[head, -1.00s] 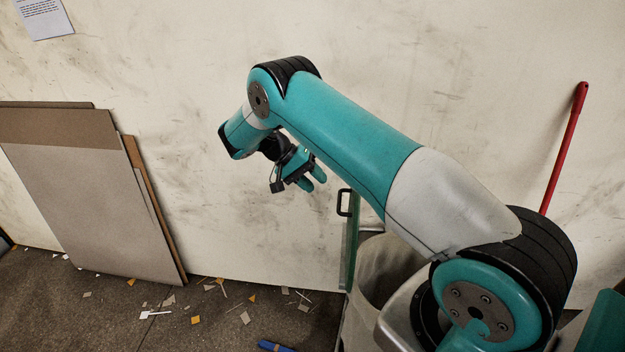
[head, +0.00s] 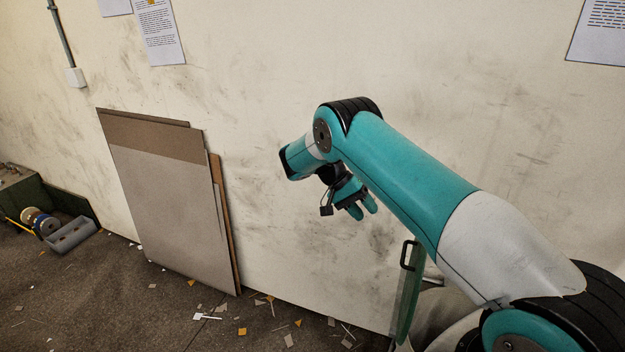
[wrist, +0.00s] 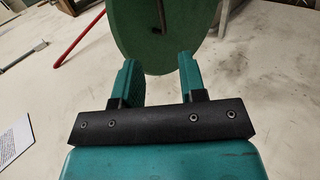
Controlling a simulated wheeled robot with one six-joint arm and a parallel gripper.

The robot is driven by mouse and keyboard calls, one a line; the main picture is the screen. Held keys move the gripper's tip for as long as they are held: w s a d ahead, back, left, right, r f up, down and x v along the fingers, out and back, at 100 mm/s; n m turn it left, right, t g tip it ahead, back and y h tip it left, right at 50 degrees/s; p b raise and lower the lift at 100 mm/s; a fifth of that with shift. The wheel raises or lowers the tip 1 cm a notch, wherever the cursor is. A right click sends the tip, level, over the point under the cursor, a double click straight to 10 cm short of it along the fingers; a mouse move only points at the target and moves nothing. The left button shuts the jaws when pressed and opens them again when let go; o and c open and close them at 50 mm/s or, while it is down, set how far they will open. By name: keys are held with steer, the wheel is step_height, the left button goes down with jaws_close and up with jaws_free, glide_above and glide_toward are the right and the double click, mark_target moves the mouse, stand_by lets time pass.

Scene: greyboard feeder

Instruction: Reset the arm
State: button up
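My gripper (head: 362,205) hangs at the end of my teal and grey arm, in front of the scuffed pale wall in the head view. In the wrist view my gripper (wrist: 160,82) has its two teal fingers apart with nothing between them. A round green disc (wrist: 155,35) shows beyond the fingertips in the wrist view. In the head view a green panel with a black handle (head: 405,290) stands below and right of my gripper, apart from it.
Greyboard sheets (head: 165,210) lean against the wall at left. A machine with rollers (head: 50,228) sits on the floor at far left. Paper scraps (head: 242,331) litter the floor. A red pole (wrist: 80,38) shows in the wrist view. Wall space around my gripper is clear.

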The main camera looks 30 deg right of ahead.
steer(key=shift+r, duration=0.1)
steer(key=s+a+r+n+t+y+b, duration=0.35)
steer(key=a+r+n+t+b, duration=0.4)
steer(key=a, duration=0.65)
steer(key=s+a+r+n+y+b, duration=0.2)
steer(key=s+a, duration=0.5)
steer(key=s, duration=0.5)
steer(key=s+a+r+n+y+b, duration=0.2)
steer(key=s+a+n, duration=0.5)
steer(key=s, duration=0.6)
steer(key=shift+a+g+y+b, duration=0.35)
steer(key=shift+y+b, duration=0.4)
steer(key=shift+y, duration=0.4)
steer(key=shift+s+r, duration=0.1)
